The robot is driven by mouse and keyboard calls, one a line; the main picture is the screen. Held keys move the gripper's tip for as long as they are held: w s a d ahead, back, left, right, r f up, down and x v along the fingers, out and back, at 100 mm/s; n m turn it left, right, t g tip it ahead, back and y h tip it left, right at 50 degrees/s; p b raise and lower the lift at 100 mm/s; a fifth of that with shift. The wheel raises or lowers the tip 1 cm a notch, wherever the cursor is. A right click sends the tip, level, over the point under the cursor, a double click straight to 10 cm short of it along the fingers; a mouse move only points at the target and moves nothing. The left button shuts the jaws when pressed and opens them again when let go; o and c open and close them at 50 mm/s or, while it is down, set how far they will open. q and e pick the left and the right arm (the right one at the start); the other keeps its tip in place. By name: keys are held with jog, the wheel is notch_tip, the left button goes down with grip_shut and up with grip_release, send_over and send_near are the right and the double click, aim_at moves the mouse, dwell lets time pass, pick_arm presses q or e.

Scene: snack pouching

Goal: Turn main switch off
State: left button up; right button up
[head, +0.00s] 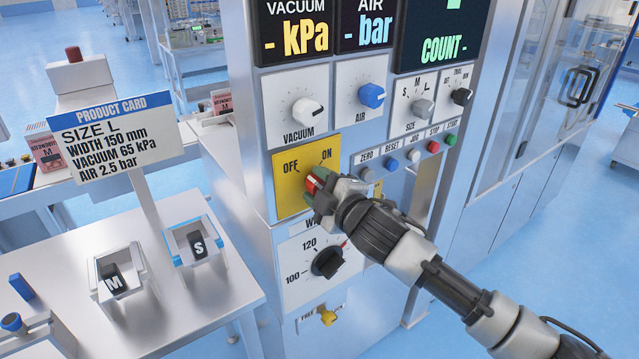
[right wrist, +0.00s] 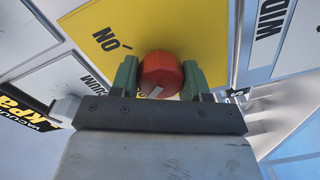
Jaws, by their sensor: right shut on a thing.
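The main switch is a red knob (head: 311,184) on a yellow plate (head: 291,190) marked OFF at left and ON at right. My right gripper (head: 318,189) reaches in from the lower right and is shut on the red knob, hiding part of it. In the right wrist view the red knob (right wrist: 161,75) sits between the two green fingers (right wrist: 160,80), with the word ON on the yellow plate beside it. A white mark shows on the knob, but I cannot tell which label it points to. My left gripper is not in view.
The vacuum dial (head: 306,111) and blue air dial (head: 371,95) are above the switch. A black dial (head: 327,262) is below it. Small buttons (head: 413,155) are to the right. Displays show dashes. A product card (head: 117,135) reads SIZE L. M and S blocks stand on the left table.

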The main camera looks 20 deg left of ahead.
jog(key=shift+f+n, duration=0.1)
jog(key=shift+n, duration=0.5)
jog(key=o, duration=0.9)
jog(key=b+v, duration=0.2)
jog(key=v, duration=0.8)
jog(key=shift+s+d, duration=0.25)
jog(key=shift+d, duration=0.05)
jog(key=shift+w, duration=0.1)
